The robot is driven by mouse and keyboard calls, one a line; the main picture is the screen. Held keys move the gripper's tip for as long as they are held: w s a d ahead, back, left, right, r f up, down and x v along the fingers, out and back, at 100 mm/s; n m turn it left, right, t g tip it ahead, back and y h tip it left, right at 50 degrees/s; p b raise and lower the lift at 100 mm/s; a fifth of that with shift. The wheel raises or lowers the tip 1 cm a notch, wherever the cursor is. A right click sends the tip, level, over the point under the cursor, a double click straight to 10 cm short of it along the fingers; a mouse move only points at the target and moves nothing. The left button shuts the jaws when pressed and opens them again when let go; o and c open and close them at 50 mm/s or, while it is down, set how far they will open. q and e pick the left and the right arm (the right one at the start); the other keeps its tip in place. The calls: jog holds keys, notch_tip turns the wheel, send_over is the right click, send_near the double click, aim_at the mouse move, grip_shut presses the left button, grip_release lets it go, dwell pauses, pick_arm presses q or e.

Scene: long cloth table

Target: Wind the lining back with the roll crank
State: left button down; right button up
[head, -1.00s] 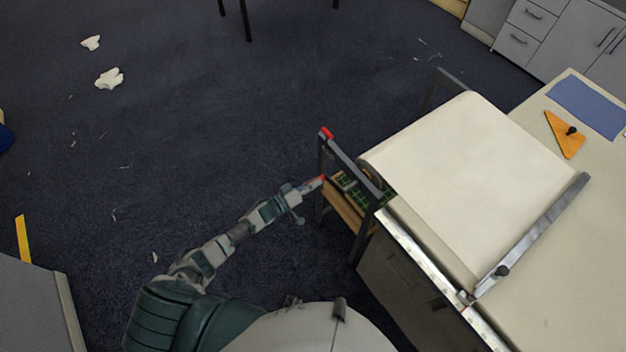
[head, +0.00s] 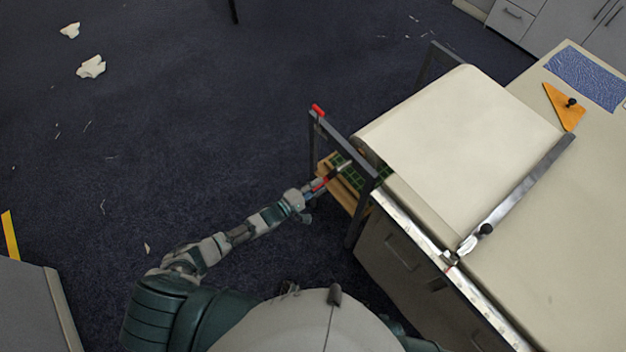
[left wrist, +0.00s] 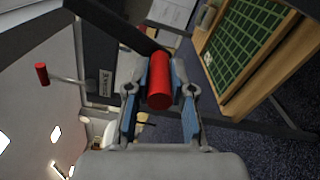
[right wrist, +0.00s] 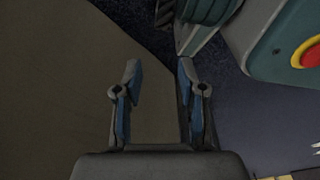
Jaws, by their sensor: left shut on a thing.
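The pale lining (head: 455,150) lies over the table from the roll at its left end to a grey metal bar (head: 525,187). The bar has a black knob (head: 486,231). My left gripper (head: 326,184) is beside the roll stand, below its top. In the left wrist view, the left gripper (left wrist: 160,95) is shut on the red crank grip (left wrist: 160,82), which sits between its fingers. The crank arm behind the grip is partly hidden. My right gripper (right wrist: 158,90) shows only in its wrist view, with fingers apart and nothing between them.
The dark roll stand (head: 343,145) has a second red end (head: 317,110) at its top. A wooden tray with a green grid (head: 350,178) is close behind my left gripper. An orange triangle (head: 562,110) and blue sheet (head: 588,78) lie on the table. White scraps (head: 91,67) lie on the floor.

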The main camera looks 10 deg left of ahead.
pick_arm(q)
jog(key=s+d+r+n+b, duration=0.1)
jog(key=s+d+r+n, duration=0.3)
jog(key=n, duration=0.5)
jog(key=s+d+r+n+b, duration=0.2)
jog(key=d+n, duration=0.4)
jog(key=n, duration=0.3)
jog(key=shift+s+d+r, duration=0.25)
jog(key=shift+s+r, duration=0.6)
jog(key=shift+s, duration=0.2)
pick_arm(e)
jog(key=w+r, duration=0.5)
jog(key=r, duration=0.1)
jog(key=shift+w+a+r, duration=0.25)
jog(key=shift+a, duration=0.15)
pick_arm(q)
jog(key=c, duration=1)
grip_release()
pick_arm(e)
jog(key=shift+s, duration=0.1)
